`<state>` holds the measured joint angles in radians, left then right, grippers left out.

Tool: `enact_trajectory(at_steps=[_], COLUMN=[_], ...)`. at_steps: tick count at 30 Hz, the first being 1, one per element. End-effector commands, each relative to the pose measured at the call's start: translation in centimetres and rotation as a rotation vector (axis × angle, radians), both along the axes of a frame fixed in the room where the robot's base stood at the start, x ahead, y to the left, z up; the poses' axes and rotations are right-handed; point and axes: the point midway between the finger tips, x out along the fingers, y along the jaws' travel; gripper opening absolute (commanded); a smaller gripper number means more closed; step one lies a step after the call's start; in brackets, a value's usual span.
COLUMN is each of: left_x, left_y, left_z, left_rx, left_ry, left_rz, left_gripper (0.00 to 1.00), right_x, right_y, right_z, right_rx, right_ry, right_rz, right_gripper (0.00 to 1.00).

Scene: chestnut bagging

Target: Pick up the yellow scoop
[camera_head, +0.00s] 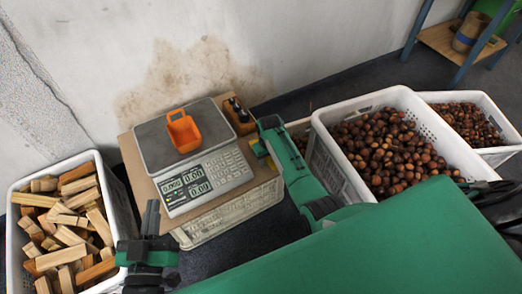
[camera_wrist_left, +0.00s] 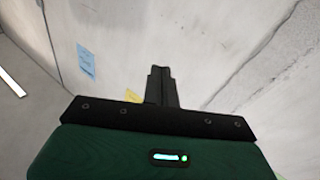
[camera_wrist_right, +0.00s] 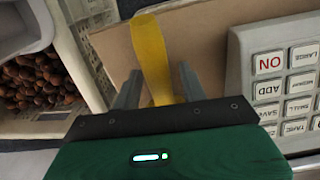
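The yellow scoop shows in the right wrist view as a flat yellow strip (camera_wrist_right: 152,55) over brown cardboard. My right gripper (camera_wrist_right: 158,88) has its two fingers apart, one on each side of the strip; I cannot tell whether they touch it. In the head view, a small yellow piece (camera_head: 259,149) shows beside my right gripper (camera_head: 268,135), right of the scale; most of the scoop is hidden there. My left gripper (camera_head: 150,218) is at the lower left, empty, its fingers together in the left wrist view (camera_wrist_left: 161,85), facing the wall.
A scale (camera_head: 208,180) with an orange container (camera_head: 183,131) stands on cardboard (camera_head: 133,160) over a crate. A crate of wood blocks (camera_head: 122,215) is left. White crates of chestnuts (camera_head: 330,150) are right.

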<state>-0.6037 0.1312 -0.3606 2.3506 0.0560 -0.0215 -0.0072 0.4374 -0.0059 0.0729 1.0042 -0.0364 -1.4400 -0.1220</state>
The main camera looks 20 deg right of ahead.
Motion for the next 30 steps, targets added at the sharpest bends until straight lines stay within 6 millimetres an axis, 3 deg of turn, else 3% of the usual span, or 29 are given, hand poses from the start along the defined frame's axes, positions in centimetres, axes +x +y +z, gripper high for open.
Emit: enact_trajectory(at_steps=[1, 6, 20, 26, 30], left_x=[0.0, 0.0, -0.1, -1.4, -2.8], left_y=[0.0, 0.0, -0.1, -0.9, -1.4], left_z=[0.0, 0.0, -0.3, -3.5, -6.1], left_rx=[0.0, 0.0, 0.008, 0.045, 0.089], left_ry=[0.0, 0.001, 0.027, 0.185, 0.342], left_rz=[0.0, 0.0, -0.006, -0.036, -0.066], left_gripper=[0.0, 0.0, 0.0, 0.0, 0.0], right_x=[0.0, 0.0, 0.0, 0.0, 0.1], right_y=[0.0, 0.0, 0.0, 0.0, 0.0], right_z=[0.0, 0.0, 0.5, 2.2, 4.4], right_rx=[0.0, 0.0, 0.0, -0.001, -0.001], right_ry=[0.0, 0.0, 0.0, -0.001, -0.002], right_rz=[0.0, 0.0, 0.0, 0.0, 0.0], right_gripper=[0.32, 0.0, 0.0, 0.0, 0.0])
